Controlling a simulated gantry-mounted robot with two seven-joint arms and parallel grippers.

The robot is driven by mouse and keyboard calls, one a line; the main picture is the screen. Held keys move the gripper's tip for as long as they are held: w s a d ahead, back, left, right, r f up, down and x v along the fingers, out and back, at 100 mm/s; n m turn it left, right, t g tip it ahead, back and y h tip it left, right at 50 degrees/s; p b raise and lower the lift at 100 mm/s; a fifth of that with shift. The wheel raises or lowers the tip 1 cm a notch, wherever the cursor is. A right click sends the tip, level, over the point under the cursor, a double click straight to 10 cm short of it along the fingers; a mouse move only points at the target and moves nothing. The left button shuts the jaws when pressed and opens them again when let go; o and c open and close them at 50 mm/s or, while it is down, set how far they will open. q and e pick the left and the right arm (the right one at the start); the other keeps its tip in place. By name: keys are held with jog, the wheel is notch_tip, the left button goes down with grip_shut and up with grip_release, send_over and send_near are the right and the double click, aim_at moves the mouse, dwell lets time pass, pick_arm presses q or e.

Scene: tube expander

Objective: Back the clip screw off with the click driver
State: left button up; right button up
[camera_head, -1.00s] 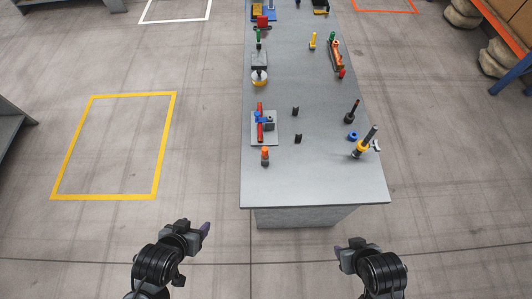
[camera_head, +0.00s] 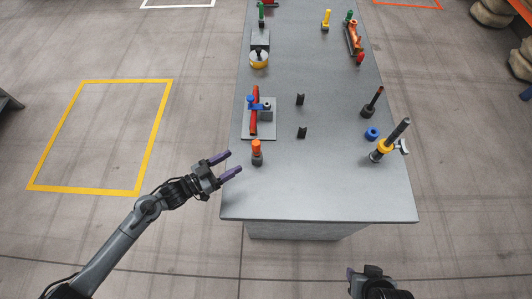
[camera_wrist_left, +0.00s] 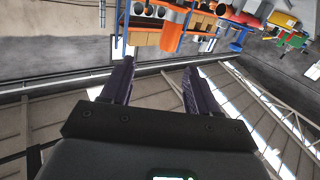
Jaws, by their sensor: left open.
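A short upright tool with an orange top and dark lower part, which looks like the click driver (camera_head: 256,150), stands near the table's front left corner. Behind it, a grey plate (camera_head: 266,130) carries a red tube (camera_head: 254,112) with a blue clip part (camera_head: 266,104); the clip screw is too small to make out. My left gripper (camera_head: 235,162) is open and empty, its purple fingers pointing at the orange-topped tool from the left, apart from it. In the left wrist view its fingers (camera_wrist_left: 153,80) are spread with nothing between them. My right gripper (camera_head: 351,278) is partly in view at the bottom.
On the table (camera_head: 320,195), two small black holders (camera_head: 300,99) stand right of the plate. A blue ring (camera_head: 372,134), a dark rod on a base (camera_head: 373,101) and a tilted tool with a yellow collar (camera_head: 390,143) are farther right. The front middle is clear.

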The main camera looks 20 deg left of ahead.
aim_at(256, 145)
pick_arm(q)
jog(key=shift+m, duration=0.3)
jog(key=shift+w+a+f+b+x, duration=0.2)
jog(key=shift+b+x, duration=0.1)
jog(key=shift+x, duration=1.6)
jog(key=shift+w+a+f+b+x, duration=0.15)
jog(key=shift+b+x, duration=0.1)
jog(key=shift+x, duration=1.7)
jog(key=shift+w+a+f+b+x, duration=0.1)
jog(key=shift+a+b+x, duration=0.15)
jog(key=shift+x, duration=1.65)
pick_arm(e)
notch_tip(256, 145, down, 3)
jog(key=shift+s+f, duration=0.1)
jog(key=shift+s, duration=0.05)
pick_arm(q)
jog(key=shift+c, duration=0.2)
jog(key=c, duration=1)
jog(key=shift+r, duration=0.15)
